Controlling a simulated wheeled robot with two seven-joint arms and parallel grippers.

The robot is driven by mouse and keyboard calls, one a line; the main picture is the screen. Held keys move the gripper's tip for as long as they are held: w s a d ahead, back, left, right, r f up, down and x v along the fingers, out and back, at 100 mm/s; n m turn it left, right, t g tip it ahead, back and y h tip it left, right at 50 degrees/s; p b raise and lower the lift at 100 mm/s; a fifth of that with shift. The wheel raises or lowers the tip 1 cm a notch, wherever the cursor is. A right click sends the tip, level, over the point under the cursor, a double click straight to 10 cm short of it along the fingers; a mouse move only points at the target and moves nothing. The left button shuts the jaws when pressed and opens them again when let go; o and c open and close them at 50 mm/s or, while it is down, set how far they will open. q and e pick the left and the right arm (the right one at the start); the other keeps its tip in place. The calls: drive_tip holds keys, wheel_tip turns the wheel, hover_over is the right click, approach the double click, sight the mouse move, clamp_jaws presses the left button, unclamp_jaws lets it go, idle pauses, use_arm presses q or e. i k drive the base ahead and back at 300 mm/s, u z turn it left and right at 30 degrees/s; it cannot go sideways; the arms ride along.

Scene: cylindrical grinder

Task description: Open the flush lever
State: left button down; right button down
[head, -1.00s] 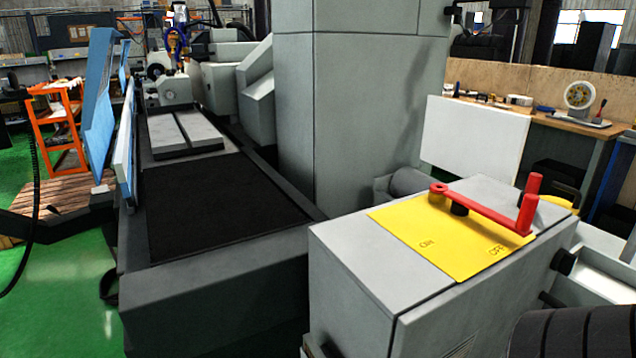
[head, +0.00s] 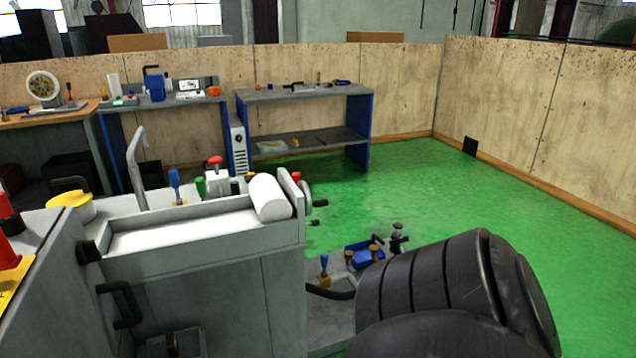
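Part of a red lever (head: 8,256) shows at the left edge, above a sliver of yellow plate (head: 6,296) on a grey cabinet (head: 45,312). The rest of the lever and plate is cut off, so its position cannot be read here. No label in view tells whether this is the flush lever. Low in the middle, small fittings stand beside the machine, one with a blue top (head: 324,264) and others brass-coloured (head: 374,250). Neither of my grippers is in view.
A grey tank with a pale trough (head: 185,228) carries a white roll (head: 269,197) and a bent pipe (head: 137,165). A black handle (head: 124,304) sticks out of its front. Workbenches (head: 305,93) line the wooden wall. Green floor (head: 410,200) is clear at right.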

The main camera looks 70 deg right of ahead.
sight(200, 182)
drive_tip(key=z, duration=2.1)
drive_tip(key=i, duration=1.65)
